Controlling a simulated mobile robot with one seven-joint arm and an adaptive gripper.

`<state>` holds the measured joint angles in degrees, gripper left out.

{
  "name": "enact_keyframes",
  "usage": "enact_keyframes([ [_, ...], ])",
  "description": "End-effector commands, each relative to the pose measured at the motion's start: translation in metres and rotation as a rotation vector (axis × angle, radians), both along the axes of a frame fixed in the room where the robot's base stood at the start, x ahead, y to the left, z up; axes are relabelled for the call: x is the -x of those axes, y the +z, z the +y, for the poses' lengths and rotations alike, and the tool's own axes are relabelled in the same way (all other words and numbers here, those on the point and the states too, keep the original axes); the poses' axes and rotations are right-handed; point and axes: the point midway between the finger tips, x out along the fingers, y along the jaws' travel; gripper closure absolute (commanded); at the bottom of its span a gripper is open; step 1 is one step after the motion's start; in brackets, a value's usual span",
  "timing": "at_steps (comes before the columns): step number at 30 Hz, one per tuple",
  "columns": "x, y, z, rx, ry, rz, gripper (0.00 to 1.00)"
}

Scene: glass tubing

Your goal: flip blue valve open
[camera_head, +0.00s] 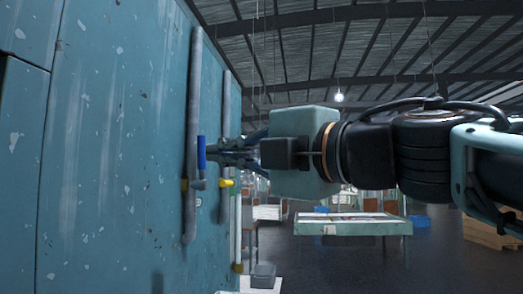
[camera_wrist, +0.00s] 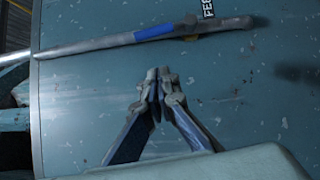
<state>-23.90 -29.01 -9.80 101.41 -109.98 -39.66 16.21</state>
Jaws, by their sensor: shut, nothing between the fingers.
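The blue valve handle (camera_head: 201,152) stands upright, roughly parallel to a grey vertical pipe (camera_head: 193,90) on the blue wall panel. In the wrist view the blue handle (camera_wrist: 153,32) lies along the pipe near the top of the picture. My gripper (camera_head: 211,154) reaches in from the right, and its tips appear close behind the handle in the head view. In the wrist view my gripper (camera_wrist: 158,77) has its fingertips together and empty, with a gap between them and the handle. Whether any part touches the handle cannot be told from the head view.
A second grey pipe (camera_head: 226,110) with a yellow handle (camera_head: 226,183) runs beside the first. The wall panel (camera_head: 110,150) fills the left side.

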Motion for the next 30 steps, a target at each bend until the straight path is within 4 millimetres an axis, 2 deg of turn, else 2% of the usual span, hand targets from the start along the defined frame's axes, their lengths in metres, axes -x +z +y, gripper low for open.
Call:
enact_keyframes([
  [1,-0.007,0.001,0.011,0.002,0.005,0.002,1.0],
  [6,-0.03,0.003,0.04,0.001,0.005,0.001,1.0],
  [9,-0.045,0.005,0.04,-0.002,0.0,0.002,1.0],
  [15,-0.064,0.008,0.042,-0.001,0.0,0.0,1.0],
  [30,-0.069,0.01,0.042,-0.001,-0.001,0.002,1.0],
])
